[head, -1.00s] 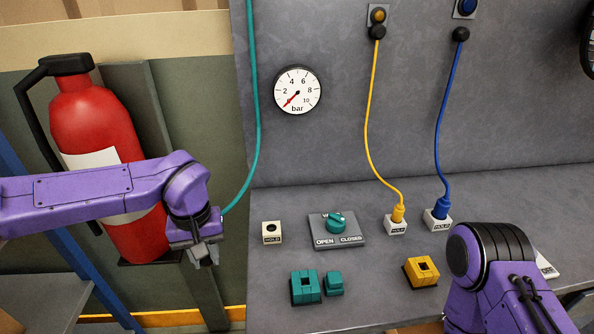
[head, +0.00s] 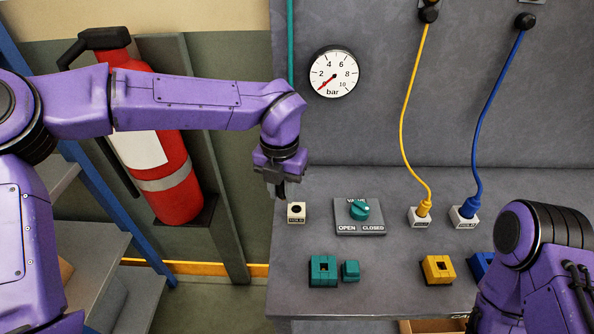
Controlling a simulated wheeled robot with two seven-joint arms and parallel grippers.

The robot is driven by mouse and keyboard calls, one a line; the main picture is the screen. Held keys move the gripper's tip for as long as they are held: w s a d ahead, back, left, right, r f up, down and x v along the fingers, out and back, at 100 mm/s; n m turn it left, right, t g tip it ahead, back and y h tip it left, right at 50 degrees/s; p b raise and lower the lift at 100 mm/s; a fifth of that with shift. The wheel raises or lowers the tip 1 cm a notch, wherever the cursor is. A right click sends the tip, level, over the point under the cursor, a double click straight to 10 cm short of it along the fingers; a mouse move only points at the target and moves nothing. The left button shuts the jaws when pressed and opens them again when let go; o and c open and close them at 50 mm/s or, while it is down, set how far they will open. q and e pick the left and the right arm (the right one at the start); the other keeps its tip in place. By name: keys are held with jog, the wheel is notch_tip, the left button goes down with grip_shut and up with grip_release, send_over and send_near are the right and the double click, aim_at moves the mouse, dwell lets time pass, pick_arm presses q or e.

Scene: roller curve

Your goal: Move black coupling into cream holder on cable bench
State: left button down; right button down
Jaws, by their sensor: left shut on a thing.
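A teal cable (head: 290,45) runs down towards this gripper and passes out of sight behind the arm. The held thing is probably the black coupling, but its shape and colour cannot be made out. The cream holder (head: 296,214), a small block with a dark round hole on top, sits on the cable bench (head: 400,290) just below and right of the fingertips. My right arm is at the lower right; its gripper is out of view.
A valve plate with a teal knob (head: 359,210) lies right of the cream holder. Yellow (head: 423,208) and blue (head: 469,207) plugs stand in holders farther right. Teal blocks (head: 323,270) and a yellow block (head: 438,270) lie in front. A red fire extinguisher (head: 171,180) stands left.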

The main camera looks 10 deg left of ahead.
aim_at(296, 204)
pick_arm(q)
jog(key=shift+w+d+f+n+b, duration=0.15)
jog(key=shift+d+f+n+b, duration=0.35)
jog(key=shift+n, duration=1.6)
jog(key=shift+w+d+f+n+b, duration=0.1)
jog(key=shift+d+f+n+b, duration=0.4)
jog(key=shift+n, duration=1.6)
jog(key=shift+w+d+f+n+b, duration=0.15)
jog(key=shift+d+f+n+b, duration=0.3)
jog(key=shift+n, duration=1.65)
jog(key=shift+f+b, duration=0.4)
jog(key=shift+f, duration=0.2)
jog(key=shift+s+f, duration=0.15)
jog(key=shift+f, duration=0.1)
